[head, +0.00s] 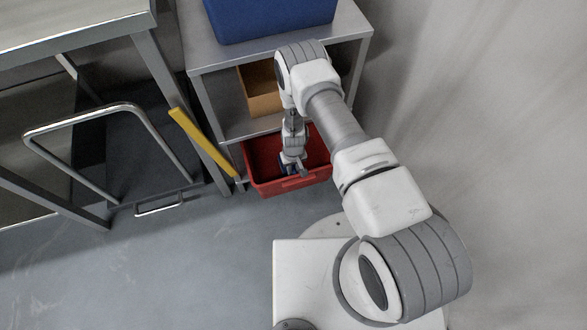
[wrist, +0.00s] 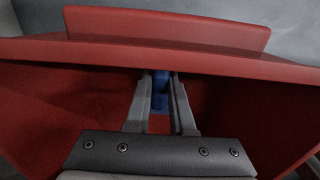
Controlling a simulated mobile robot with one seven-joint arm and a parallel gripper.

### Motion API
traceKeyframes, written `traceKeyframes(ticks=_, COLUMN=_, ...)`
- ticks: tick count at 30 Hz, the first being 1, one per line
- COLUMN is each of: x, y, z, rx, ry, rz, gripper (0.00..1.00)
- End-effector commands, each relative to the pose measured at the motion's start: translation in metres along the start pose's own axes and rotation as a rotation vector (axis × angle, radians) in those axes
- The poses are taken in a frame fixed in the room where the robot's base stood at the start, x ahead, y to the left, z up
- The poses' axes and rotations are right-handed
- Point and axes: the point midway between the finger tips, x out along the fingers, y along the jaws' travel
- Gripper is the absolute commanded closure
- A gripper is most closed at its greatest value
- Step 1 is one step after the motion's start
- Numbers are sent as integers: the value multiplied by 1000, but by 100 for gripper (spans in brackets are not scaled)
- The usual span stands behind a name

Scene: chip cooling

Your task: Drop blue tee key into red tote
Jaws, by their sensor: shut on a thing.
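The red tote (head: 262,190) sits low at the front of the metal shelf in the head view. Its red wall and rim (wrist: 220,60) fill much of the wrist view. My gripper (head: 291,170) reaches down at the tote, with its fingers at or below the rim level. In the wrist view, my gripper (wrist: 160,98) is shut on the blue tee key (wrist: 160,90). Only a small blue part shows between the fingers; the rest of the key is hidden. I cannot tell whether the key touches the tote.
A metal shelf (head: 200,58) carries a blue bin (head: 270,18) on top and a tan box (head: 262,90) below. A dark cart with a metal handle (head: 85,118) and a yellow bar (head: 200,140) stand to the left. Grey floor is clear in front.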

Motion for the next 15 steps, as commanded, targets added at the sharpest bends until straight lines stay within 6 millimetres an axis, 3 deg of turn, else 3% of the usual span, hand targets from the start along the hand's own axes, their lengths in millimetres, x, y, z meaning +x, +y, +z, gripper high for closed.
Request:
traceKeyframes(ticks=11, x=8, y=0, z=0, rx=0, ry=0, rz=0, gripper=100)
traceKeyframes(ticks=12, x=8, y=0, z=0, rx=0, ry=0, rz=0, gripper=71)
traceKeyframes(ticks=15, x=8, y=0, z=0, rx=0, ry=0, rz=0, gripper=53)
